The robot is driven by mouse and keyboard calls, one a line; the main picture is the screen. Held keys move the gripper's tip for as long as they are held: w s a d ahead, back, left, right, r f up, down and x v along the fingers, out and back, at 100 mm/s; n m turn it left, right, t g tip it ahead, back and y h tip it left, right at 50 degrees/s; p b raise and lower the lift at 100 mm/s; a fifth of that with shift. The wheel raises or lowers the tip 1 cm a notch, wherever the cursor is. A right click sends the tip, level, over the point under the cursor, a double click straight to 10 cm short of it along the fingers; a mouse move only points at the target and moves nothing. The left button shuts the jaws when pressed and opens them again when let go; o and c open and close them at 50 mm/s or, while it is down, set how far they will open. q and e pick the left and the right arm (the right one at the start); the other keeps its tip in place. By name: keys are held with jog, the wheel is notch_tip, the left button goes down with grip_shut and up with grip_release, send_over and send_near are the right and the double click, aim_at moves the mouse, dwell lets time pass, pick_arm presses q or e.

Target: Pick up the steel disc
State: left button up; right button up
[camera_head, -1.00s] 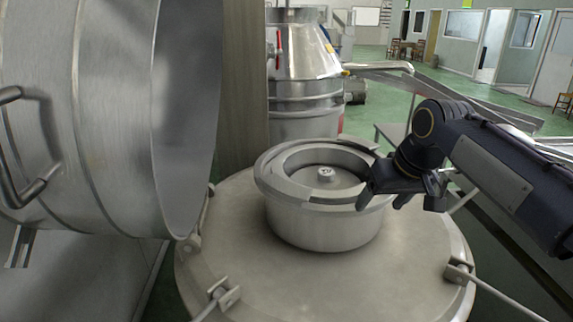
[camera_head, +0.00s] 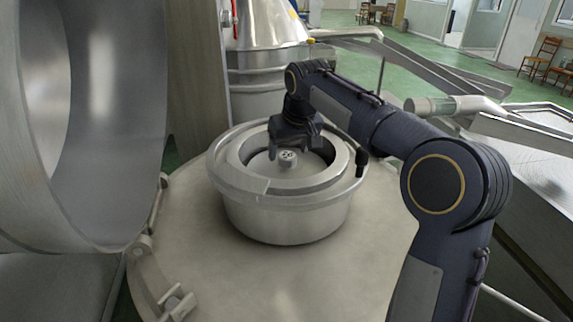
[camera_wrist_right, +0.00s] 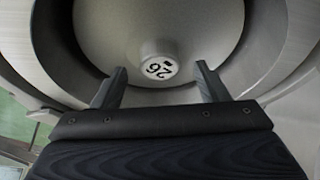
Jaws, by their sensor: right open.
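The steel disc (camera_head: 266,170) lies inside a round steel pot (camera_head: 287,222) on a large round lid. A short knob (camera_head: 287,158) marked "26" stands at the disc's middle. In the right wrist view the disc (camera_wrist_right: 110,35) fills the upper middle, and its knob (camera_wrist_right: 158,66) shows between my fingertips. My right gripper (camera_head: 287,148) is open and empty, pointing down over the disc close to the knob. In the right wrist view its fingers (camera_wrist_right: 161,70) stand apart on either side of the knob; I cannot tell the exact height gap. My left gripper is not in view.
The pot's thick raised rim (camera_head: 237,184) surrounds the disc. A big steel drum (camera_head: 95,120) stands close on the left. A steel vessel (camera_head: 262,65) is behind, and metal chutes (camera_head: 440,75) run at the back right. The large lid (camera_head: 250,275) is clear in front.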

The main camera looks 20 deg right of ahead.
jog(key=shift+x, duration=0.95)
jog(key=shift+c, duration=0.2)
jog(key=shift+r, duration=0.1)
jog(key=c, duration=1.2)
jog(key=shift+c, duration=0.6)
jog(key=shift+r, duration=0.15)
